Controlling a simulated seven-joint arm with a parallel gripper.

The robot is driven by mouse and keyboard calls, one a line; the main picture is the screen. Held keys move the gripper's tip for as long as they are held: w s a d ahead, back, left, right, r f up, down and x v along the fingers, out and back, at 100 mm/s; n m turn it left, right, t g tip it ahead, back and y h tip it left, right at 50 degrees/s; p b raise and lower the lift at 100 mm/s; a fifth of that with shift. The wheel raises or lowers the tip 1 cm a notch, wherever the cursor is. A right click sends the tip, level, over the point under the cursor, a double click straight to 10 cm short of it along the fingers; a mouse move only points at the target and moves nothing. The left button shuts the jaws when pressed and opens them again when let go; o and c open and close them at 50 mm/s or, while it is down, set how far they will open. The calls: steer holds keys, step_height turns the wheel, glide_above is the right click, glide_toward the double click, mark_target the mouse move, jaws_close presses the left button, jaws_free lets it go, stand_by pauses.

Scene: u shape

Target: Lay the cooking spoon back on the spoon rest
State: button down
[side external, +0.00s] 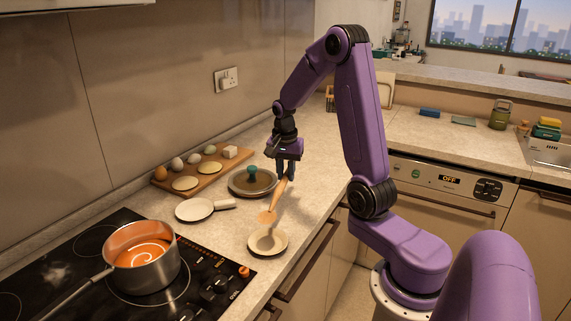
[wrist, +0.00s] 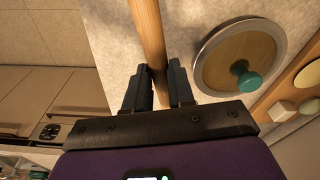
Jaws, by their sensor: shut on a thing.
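The wooden cooking spoon (side external: 277,197) hangs tilted from my gripper (side external: 286,174), its round head low and to the left. My gripper is shut on the handle; in the wrist view the handle (wrist: 149,35) passes between the two fingers (wrist: 157,80). The spoon head is just behind a small cream dish (side external: 267,243) in the side view; I cannot tell whether they touch. A flat white round piece with a short handle (side external: 194,209), which looks like the spoon rest, lies on the counter to the left of the spoon. It appears empty.
A lid with a teal knob (side external: 252,181) lies behind the spoon. A wooden board (side external: 214,170) holds eggs and other pieces. A steel pot (side external: 146,268) of orange soup stands on the black hob (side external: 75,253). The counter's front edge runs close beside the cream dish.

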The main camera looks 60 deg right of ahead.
steer(key=shift+f, duration=3.1)
steer(key=c, duration=0.9)
jaws_free()
steer(key=r, duration=0.5)
steer(key=a+r, duration=0.1)
steer(key=r, duration=1.1)
steer(key=shift+s+a+r, duration=0.2)
steer(key=shift+s+a, duration=0.05)
steer(key=shift+a, duration=0.1)
